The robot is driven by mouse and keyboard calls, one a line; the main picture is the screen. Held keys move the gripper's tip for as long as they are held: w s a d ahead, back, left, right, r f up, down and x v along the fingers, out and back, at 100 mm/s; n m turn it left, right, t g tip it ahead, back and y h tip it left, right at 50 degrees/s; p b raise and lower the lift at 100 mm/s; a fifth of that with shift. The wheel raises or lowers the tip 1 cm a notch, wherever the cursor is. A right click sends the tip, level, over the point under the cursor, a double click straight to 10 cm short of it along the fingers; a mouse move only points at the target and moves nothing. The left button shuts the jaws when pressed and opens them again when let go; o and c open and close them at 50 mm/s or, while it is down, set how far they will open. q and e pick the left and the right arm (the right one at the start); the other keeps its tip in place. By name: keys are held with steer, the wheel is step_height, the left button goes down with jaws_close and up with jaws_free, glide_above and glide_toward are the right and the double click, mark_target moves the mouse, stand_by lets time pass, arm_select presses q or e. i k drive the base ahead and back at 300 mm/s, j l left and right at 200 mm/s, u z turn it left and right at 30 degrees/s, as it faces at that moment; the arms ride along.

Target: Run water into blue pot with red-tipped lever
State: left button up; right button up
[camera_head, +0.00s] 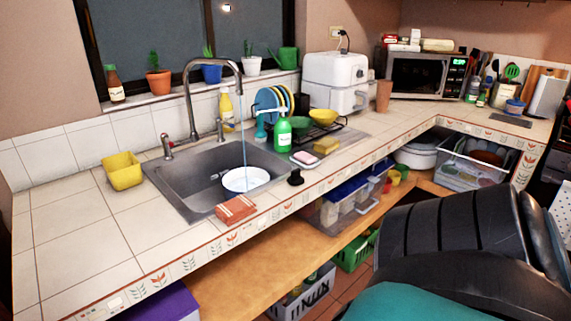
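A round pot (246,180) with a whitish inside and a blue edge sits in the grey metal sink (185,199). The tall curved faucet (191,98) stands behind the sink. A thin bluish stream of water (244,145) runs down from its spout into the pot. A short lever (167,147) with a reddish tip stands at the left back of the sink. Another small metal fitting (220,129) stands right of the faucet. Neither of my grippers is in view. My dark arm parts fill the lower right.
A yellow container (122,171) stands left of the sink, and a folded orange-brown cloth (235,210) lies at its front edge. A green soap bottle (282,134), a sponge (326,145) and a dish rack stand to the right.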

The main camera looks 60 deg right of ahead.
mark_target(164, 137)
steer(key=i+z, duration=0.15)
steer(key=z, duration=0.25)
steer(key=i+z, duration=0.15)
steer(key=z, duration=0.25)
steer(key=i+j+z, duration=0.1)
steer(key=z, duration=0.35)
steer(key=i+z, duration=0.2)
steer(key=i, duration=0.4)
